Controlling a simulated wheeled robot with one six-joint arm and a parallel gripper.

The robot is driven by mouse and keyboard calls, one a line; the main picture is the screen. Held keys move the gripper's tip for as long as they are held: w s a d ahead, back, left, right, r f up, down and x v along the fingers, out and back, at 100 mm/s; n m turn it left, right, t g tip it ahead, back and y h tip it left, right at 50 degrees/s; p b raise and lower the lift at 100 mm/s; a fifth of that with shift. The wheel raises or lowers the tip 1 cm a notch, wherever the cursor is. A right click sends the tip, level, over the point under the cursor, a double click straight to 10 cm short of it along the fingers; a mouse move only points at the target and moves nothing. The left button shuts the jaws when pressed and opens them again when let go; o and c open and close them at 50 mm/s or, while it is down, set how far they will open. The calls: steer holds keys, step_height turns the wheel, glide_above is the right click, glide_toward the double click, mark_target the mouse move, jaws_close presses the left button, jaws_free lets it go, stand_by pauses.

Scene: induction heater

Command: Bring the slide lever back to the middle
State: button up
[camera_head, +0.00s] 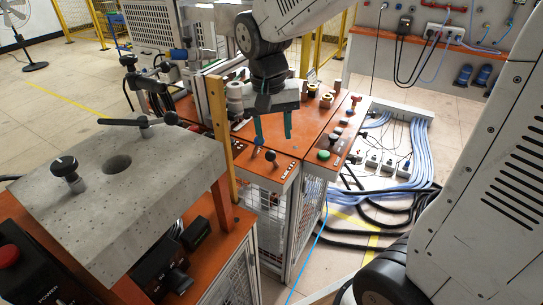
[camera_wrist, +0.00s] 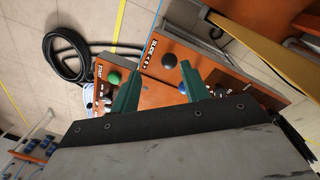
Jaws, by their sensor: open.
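Two ball-topped levers stand at the front of the orange control panel (camera_head: 283,172). One has a black knob (camera_head: 271,155) and the other a blue knob (camera_head: 258,140). I cannot tell for certain which is the slide lever; the black knob (camera_wrist: 169,62) has white lettering close by in the wrist view. My gripper (camera_head: 273,134) is open and empty, its green fingers pointing down above the panel, just behind the black knob in the picture. In the wrist view, the black knob shows just ahead of my gripper (camera_wrist: 160,72), between the fingertip lines. The blue knob (camera_wrist: 184,88) is partly hidden beside one finger.
A green button (camera_head: 323,154) and several other knobs sit on the panel section to the right. A grey block table (camera_head: 120,190) stands at the left, with an upright wooden post (camera_head: 222,140) between it and the panel. Cables (camera_head: 385,205) lie on the floor at right.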

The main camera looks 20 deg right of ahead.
mark_target(270, 152)
steer(key=shift+w+a+f, duration=0.3)
steer(key=shift+w+f, duration=0.5)
steer(key=shift+w, duration=0.15)
steer(key=f, duration=0.7)
steer(key=shift+d+f, duration=0.35)
steer(key=shift+c, duration=0.4)
jaws_close()
